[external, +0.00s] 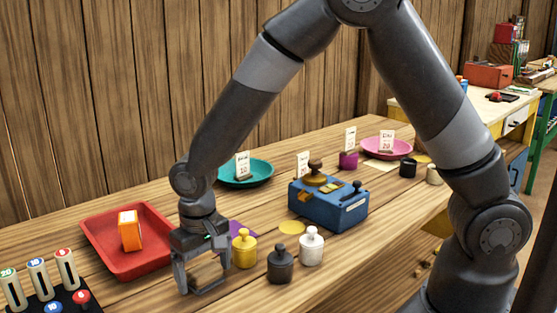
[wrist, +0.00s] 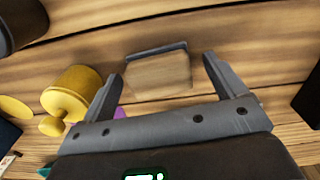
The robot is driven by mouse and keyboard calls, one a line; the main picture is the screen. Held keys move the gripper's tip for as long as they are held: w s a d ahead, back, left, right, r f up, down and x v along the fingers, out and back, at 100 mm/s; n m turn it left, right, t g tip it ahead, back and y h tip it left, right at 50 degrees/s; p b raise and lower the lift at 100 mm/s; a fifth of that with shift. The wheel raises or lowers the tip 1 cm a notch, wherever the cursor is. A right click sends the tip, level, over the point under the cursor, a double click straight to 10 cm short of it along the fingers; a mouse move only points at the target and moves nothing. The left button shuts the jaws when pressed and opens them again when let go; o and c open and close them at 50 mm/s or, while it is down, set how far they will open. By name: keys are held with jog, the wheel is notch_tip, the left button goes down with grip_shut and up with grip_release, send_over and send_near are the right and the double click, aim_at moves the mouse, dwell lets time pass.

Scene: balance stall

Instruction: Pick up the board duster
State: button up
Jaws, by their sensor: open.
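The board duster (wrist: 158,74) is a small wood-coloured block with a dark grey strip along its far edge in the wrist view. It lies on the wooden table between the two fingers of my gripper (wrist: 163,66), with a gap on each side. In the external view my gripper (external: 205,278) points down at the table, right of the red tray. Its fingers are apart and hold nothing. There the duster blends with the wood, and only a dark grey strip shows low between the fingertips.
A yellow weight (external: 244,250) stands close right of my gripper, with a black weight (external: 280,265) and a white weight (external: 311,247) beyond. The red tray (external: 101,244) holds an orange box (external: 130,231). A blue balance (external: 335,208) stands behind the weights.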

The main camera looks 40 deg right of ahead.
jog(key=c, duration=1.1)
jog(key=shift+r, duration=0.1)
